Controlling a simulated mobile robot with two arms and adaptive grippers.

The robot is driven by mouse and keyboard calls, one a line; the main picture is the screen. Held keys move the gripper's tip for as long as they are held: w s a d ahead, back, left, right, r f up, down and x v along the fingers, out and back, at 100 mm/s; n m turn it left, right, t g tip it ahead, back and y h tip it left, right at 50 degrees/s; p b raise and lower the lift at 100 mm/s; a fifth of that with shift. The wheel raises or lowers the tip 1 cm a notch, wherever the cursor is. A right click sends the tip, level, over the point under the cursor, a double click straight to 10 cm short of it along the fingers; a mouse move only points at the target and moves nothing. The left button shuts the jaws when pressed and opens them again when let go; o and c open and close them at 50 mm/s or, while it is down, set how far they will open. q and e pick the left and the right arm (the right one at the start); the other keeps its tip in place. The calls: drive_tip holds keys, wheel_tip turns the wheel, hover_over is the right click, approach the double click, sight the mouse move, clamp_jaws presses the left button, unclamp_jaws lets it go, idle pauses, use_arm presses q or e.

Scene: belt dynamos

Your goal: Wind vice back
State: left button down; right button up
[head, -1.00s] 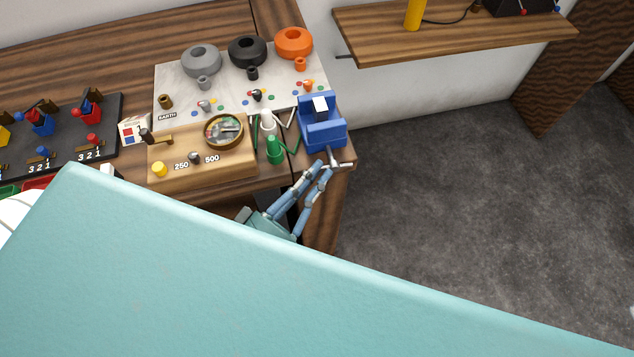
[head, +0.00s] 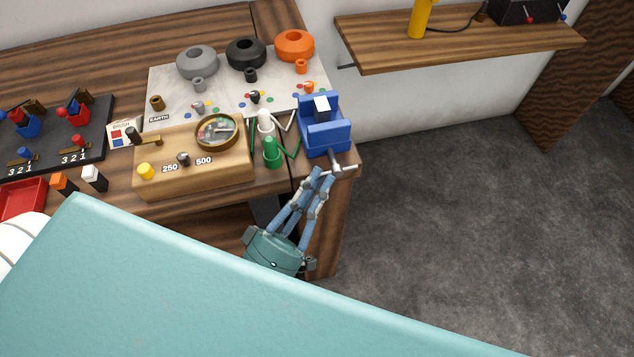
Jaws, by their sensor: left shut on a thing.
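The blue vice (head: 325,137) sits at the right front corner of the wooden bench. A small pale block (head: 322,105) shows at its jaws. Its silver handle bar (head: 345,170) sticks out at the front, over the bench edge. My left gripper (head: 323,172) reaches up from below, its blue-grey fingers closed at the vice's handle. The fingertips hide part of the handle. A large teal part of my own body covers the lower picture. My right gripper does not show.
A wooden meter box (head: 180,180) with a round dial stands left of the vice. Green and white bobbins (head: 271,152) with wires stand between them. Behind is a pale board (head: 220,92) with grey, black and orange rings. A wall shelf (head: 460,42) hangs at right above open floor.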

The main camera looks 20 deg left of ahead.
use_arm(q)
drive_tip(key=shift+f, duration=0.45)
drive_tip(key=c, duration=1.9)
unclamp_jaws()
drive_tip(key=shift+r, duration=0.15)
drive_tip(key=v, duration=0.8)
